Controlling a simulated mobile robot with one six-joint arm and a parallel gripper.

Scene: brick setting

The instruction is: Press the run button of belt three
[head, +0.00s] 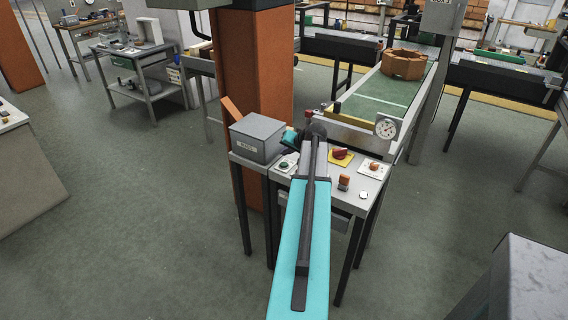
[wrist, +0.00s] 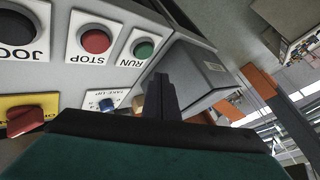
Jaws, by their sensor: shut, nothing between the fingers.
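The RUN button (wrist: 144,50) is a round green button on a white plate. It shows in the wrist view, upper middle, with its label upside down. My gripper (wrist: 158,80) is shut and empty, its dark fingertips just below that plate in the picture. I see a gap there and no contact with the button. In the head view my arm reaches over the panel table (head: 326,179), and my fingertips are hidden. No belt number is readable.
The red STOP button (wrist: 96,41) and black JOG button (wrist: 15,27) sit beside RUN. A grey box (head: 258,138) stands left of the panel. A red knob on a yellow plate (head: 340,156) is right of my arm. A conveyor (head: 375,108) with an orange-brown ring (head: 403,65) lies behind.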

